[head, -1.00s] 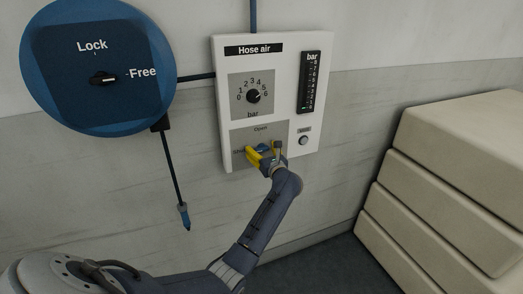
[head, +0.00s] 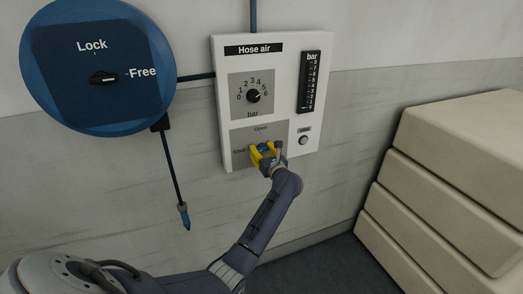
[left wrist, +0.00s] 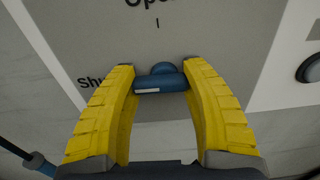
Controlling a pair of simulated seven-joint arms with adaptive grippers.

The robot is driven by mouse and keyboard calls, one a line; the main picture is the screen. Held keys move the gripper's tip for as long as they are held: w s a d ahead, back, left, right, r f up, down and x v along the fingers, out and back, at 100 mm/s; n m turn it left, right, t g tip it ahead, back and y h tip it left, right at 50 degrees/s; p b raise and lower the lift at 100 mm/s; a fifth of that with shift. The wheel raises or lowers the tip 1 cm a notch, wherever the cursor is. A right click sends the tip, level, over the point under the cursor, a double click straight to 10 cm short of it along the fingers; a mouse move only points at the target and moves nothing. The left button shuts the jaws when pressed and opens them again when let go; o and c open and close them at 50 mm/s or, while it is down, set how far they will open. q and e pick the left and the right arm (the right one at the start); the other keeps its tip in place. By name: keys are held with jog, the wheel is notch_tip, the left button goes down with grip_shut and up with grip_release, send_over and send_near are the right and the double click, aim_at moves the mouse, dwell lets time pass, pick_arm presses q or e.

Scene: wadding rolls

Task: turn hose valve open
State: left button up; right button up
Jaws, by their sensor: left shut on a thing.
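The hose valve's blue handle (left wrist: 160,83) is on the lower grey plate of the white "Hose air" panel (head: 226,100). In the left wrist view it lies level as a short bar, with its round hub just behind it. The "Open" mark is above it and "Shut" to its left. My left gripper (left wrist: 160,86) has its yellow fingers on both ends of the handle, shut on it. In the head view the left gripper (head: 264,155) partly covers the handle. My right gripper is not in view.
A blue hose reel (head: 60,115) with a Lock/Free knob (head: 103,79) hangs at left, its hose end (head: 184,215) dangling. A bar gauge (head: 309,82), pressure dial (head: 254,96) and grey button (head: 303,140) are on the panel. Stacked cream blocks (head: 455,170) stand at right.

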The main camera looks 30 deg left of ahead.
pick_arm(q)
jog(key=shift+r, duration=0.2)
jog(key=m, duration=0.4)
jog(key=shift+r, duration=0.15)
jog(key=m, duration=0.5)
jog(key=shift+w+r, duration=0.15)
jog(key=shift+r, duration=0.05)
jog(key=m, duration=0.4)
jog(key=shift+w+d, duration=0.1)
jog(key=shift+w+d+r+m, duration=0.1)
jog(key=shift+m, duration=2.4)
jog(key=o, duration=1.1)
jog(key=shift+d+f, duration=0.15)
jog(key=shift+f, duration=0.05)
jog(key=shift+o, duration=1)
jog(key=shift+f, duration=0.1)
